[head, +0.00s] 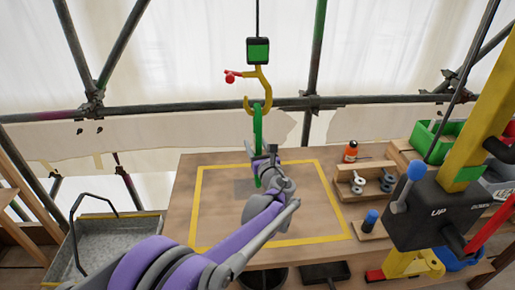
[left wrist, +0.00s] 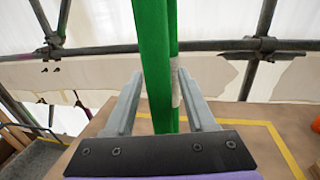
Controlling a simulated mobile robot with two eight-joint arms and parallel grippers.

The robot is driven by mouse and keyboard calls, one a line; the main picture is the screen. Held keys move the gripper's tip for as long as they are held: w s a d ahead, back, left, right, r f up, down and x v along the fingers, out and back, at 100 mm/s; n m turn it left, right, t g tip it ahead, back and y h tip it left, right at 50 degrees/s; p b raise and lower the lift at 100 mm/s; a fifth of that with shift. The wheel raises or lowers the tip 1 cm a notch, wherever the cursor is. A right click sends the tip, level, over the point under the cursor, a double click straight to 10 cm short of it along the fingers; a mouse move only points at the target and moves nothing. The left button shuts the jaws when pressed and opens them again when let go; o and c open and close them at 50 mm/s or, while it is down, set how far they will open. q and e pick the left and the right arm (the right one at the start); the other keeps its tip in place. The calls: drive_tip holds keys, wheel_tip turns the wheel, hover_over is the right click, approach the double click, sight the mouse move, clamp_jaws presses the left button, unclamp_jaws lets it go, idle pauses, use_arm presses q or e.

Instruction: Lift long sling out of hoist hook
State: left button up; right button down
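The long green sling (head: 257,130) hangs upright from the yellow hoist hook (head: 258,100), its top in the bowl of the hook. My left gripper (head: 266,166) is at the sling's lower part, below the hook and above the table. In the left wrist view the sling (left wrist: 153,60) runs between the two grey fingers (left wrist: 160,78), which stand apart on either side of it. Gaps show between the sling and the finger bases; contact at the tips is unclear. A pale tag (left wrist: 177,92) shows beside the right fingertip. My right gripper is not in view.
A wooden table (head: 330,195) with a yellow taped square lies below. A rack with grey fittings (head: 370,183), an orange bottle (head: 351,152) and a green bin (head: 435,140) stand at the right. Scaffold tubes cross behind.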

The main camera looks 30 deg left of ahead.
use_arm(q)
clamp_jaws()
idle(0.3)
wheel_tip(320, 180, up, 7)
drive_tip(key=s+a, duration=0.9)
drive_tip(key=a, duration=0.6)
drive_tip(key=shift+s+a, duration=0.2)
